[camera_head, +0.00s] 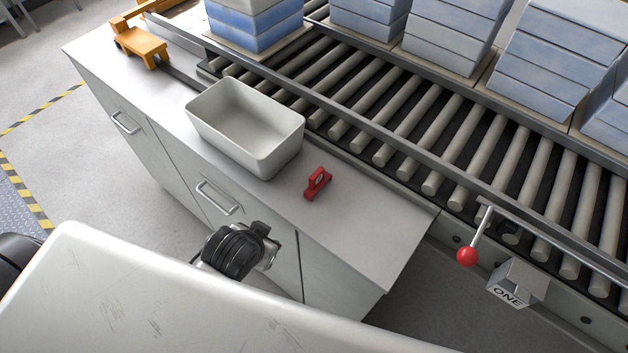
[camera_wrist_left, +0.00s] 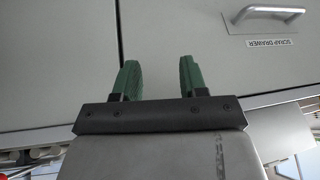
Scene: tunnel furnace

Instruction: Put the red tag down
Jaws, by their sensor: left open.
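The red tag (camera_head: 318,183) is a small red piece with an opening in it. It stands on the grey countertop (camera_head: 360,224), right of the pale bin, with no gripper touching it. In the left wrist view my left gripper (camera_wrist_left: 160,72) is open and empty, its two green fingers apart in front of a grey cabinet front. In the head view a dark part of my left arm shows below the counter's front edge, lower left of the tag; the fingers cannot be made out there. My right gripper is in neither view.
An empty pale bin (camera_head: 245,128) stands on the counter. Behind it runs a roller conveyor (camera_head: 400,135) with blue-grey block stacks. A red-knobbed lever (camera_head: 467,256) is at right. A drawer labelled SCRAP DRAWER shows its handle (camera_wrist_left: 268,10). The counter's right end is clear.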

